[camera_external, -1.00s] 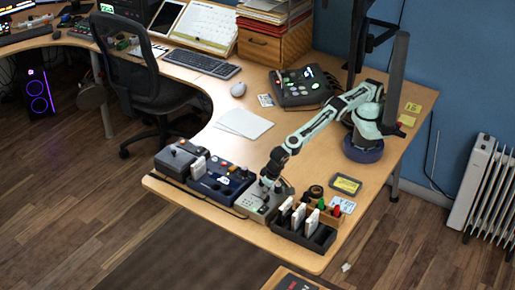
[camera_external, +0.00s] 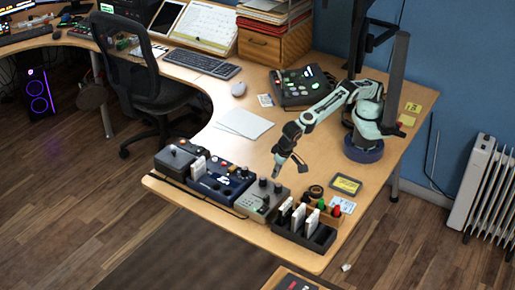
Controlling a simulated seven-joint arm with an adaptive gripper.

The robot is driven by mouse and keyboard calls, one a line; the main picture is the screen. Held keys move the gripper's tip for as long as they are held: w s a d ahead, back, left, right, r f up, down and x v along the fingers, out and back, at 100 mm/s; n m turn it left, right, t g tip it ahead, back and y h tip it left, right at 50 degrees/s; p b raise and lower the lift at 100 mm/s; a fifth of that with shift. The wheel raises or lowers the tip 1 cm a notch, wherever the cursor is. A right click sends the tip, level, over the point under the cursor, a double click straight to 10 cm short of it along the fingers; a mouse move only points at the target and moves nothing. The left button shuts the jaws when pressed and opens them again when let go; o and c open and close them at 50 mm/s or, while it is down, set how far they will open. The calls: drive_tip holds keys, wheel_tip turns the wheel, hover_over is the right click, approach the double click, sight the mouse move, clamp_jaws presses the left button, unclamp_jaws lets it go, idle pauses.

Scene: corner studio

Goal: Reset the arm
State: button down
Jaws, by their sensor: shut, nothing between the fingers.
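My arm (camera_external: 325,108) reaches from its dark blue base over the wooden desk (camera_external: 225,105) toward the left. My gripper (camera_external: 277,173) hangs at its end, pointing down, shut and empty. It is above the desk, just behind the grey device with knobs (camera_external: 262,198), and apart from it.
A blue device (camera_external: 220,185) and a dark box with a joystick (camera_external: 175,161) stand left of the grey device. A black rack with white cards (camera_external: 303,229) stands to the right, beside a wooden holder with coloured items (camera_external: 323,207). Papers (camera_external: 244,124) lie behind; a black control box (camera_external: 301,87) is farther back.

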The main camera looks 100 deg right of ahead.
drive_tip(key=w+d+r+m+t+y, duration=0.1)
drive_tip(key=w+d+r+m+y, duration=0.2)
drive_tip(key=d+r, duration=1.3)
drive_tip(key=s+d+r+m, duration=0.1)
drive_tip(key=s+d+r, duration=0.45)
drive_tip(key=d, duration=0.35)
drive_tip(key=s+d+f+n, duration=0.2)
drive_tip(key=s+d, duration=0.1)
drive_tip(key=s, duration=0.5)
drive_tip(key=s+d+f+n, duration=0.1)
drive_tip(key=s+d, duration=0.2)
drive_tip(key=s, duration=0.4)
drive_tip(key=s+a+f+n+g, duration=0.2)
drive_tip(key=s+f+n+g, duration=0.1)
drive_tip(key=s+f+n, duration=0.8)
drive_tip(key=shift+s+a+f+y, duration=0.35)
drive_tip(key=shift+s+f, duration=0.6)
drive_tip(key=shift+s, duration=0.35)
